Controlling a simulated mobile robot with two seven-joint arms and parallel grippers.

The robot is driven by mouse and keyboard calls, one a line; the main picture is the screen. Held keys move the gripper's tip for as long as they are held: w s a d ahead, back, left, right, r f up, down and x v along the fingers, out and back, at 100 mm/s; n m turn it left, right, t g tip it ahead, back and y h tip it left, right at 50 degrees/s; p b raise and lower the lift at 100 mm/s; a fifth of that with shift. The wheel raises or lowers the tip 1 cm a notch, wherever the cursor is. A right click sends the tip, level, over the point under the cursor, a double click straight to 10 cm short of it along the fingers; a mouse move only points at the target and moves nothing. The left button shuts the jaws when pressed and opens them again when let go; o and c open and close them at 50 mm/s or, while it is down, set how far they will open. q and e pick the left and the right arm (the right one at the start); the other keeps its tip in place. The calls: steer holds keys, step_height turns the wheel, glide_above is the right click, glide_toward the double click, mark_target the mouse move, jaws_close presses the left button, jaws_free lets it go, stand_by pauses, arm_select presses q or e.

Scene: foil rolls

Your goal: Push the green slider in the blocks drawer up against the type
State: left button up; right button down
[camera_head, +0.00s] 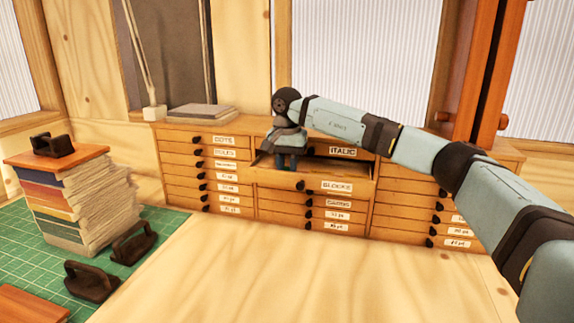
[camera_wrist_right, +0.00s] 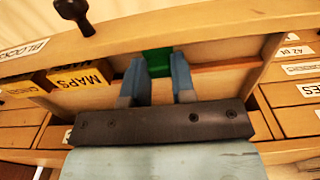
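The blocks drawer (camera_head: 272,176) is pulled out of the wooden cabinet, its label at the front. In the right wrist view, its front board (camera_wrist_right: 185,25) runs across the top. The green slider (camera_wrist_right: 158,62) sits inside, near that front board. My right gripper (camera_wrist_right: 157,77) reaches down into the drawer with one finger on each side of the slider, apparently touching it. In the head view, the right gripper (camera_head: 288,158) hides the slider. Wooden pieces, one marked MAPS (camera_wrist_right: 80,77), lie left of the slider, apart from it; they look like the type. My left gripper is out of view.
The cabinet holds several other shut, labelled drawers with black knobs (camera_head: 433,243). A tall paper stack (camera_head: 100,205) and black-handled tools (camera_head: 133,243) stand on a green mat (camera_head: 25,238) at the left. The pale wooden tabletop (camera_head: 290,280) in front is clear.

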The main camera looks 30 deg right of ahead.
steer(key=shift+s+d, duration=1.25)
steer(key=shift+s, duration=0.15)
steer(key=shift+w+a, duration=0.1)
steer(key=c, duration=0.9)
jaws_free()
steer(key=shift+c, duration=0.2)
steer(key=shift+r, duration=0.1)
step_height(320, 180, up, 14)
